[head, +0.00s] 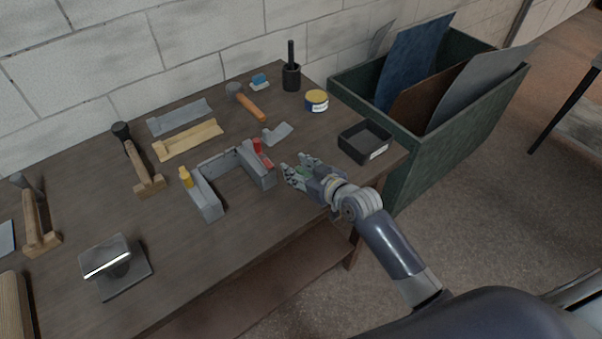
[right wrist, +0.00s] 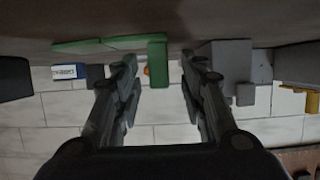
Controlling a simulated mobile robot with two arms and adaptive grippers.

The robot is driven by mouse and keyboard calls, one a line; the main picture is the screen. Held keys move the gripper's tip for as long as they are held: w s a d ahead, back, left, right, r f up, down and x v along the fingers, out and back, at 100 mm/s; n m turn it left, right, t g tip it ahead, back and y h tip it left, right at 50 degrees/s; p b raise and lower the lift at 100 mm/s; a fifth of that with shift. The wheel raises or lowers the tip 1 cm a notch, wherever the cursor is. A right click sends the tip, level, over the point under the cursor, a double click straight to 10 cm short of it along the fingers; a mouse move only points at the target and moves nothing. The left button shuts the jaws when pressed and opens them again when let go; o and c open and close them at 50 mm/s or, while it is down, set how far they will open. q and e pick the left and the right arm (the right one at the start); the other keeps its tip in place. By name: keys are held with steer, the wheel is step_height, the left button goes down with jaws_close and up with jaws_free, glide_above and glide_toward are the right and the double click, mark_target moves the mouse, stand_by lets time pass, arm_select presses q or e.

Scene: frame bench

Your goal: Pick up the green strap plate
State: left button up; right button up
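The green strap plate (right wrist: 158,62) shows in the right wrist view as a flat strip with a bent tab. The tab stands between the fingertips of my right gripper (right wrist: 159,68), with a gap visible on each side. The rest of the strip reaches left, past the left finger. In the head view my right gripper (head: 300,178) is low over the bench, just right of the grey U-shaped frame (head: 208,205), and hides most of the plate. The right gripper is open and holds nothing. My left gripper is not in view.
The grey frame stands close beside the right finger in the wrist view (right wrist: 231,62). A black tray (head: 365,142) lies right of the gripper, and a yellow tin (head: 316,101) and grey bracket (head: 277,133) lie behind. A green crate (head: 450,135) stands past the bench's right end.

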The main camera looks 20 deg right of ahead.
jaws_close()
steer(key=shift+r, duration=0.15)
